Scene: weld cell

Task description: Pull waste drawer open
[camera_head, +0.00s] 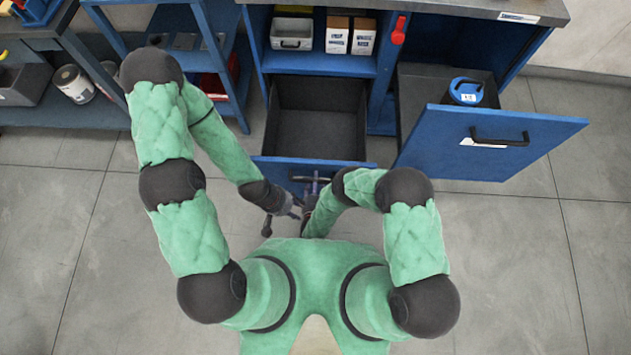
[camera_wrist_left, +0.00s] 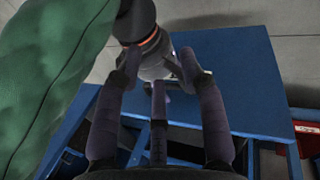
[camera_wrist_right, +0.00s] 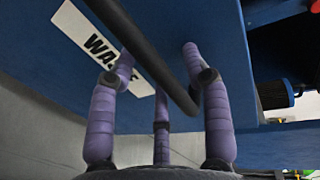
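The waste drawer (camera_head: 318,122) stands out from the blue bench at the centre, with an empty dark grey interior visible. Its blue front (camera_wrist_right: 225,45) carries a white label (camera_wrist_right: 100,47), partly hidden, reading "WAS". My right gripper (camera_head: 311,188) is at that front. In the right wrist view, its purple fingers are apart, with the black bar handle (camera_wrist_right: 155,60) running between them; firm contact cannot be told. My left gripper (camera_head: 296,210) is just left of the right one, below the drawer front. Its fingers (camera_wrist_left: 160,75) are spread, with my right wrist showing beyond them.
Another blue drawer (camera_head: 430,150) stands open at the right, holding a blue-lidded container (camera_head: 466,91). Shelves above hold a grey bin (camera_head: 291,34) and small boxes (camera_head: 350,36). A side shelf unit (camera_head: 205,50) stands at the left. The tiled floor around me is clear.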

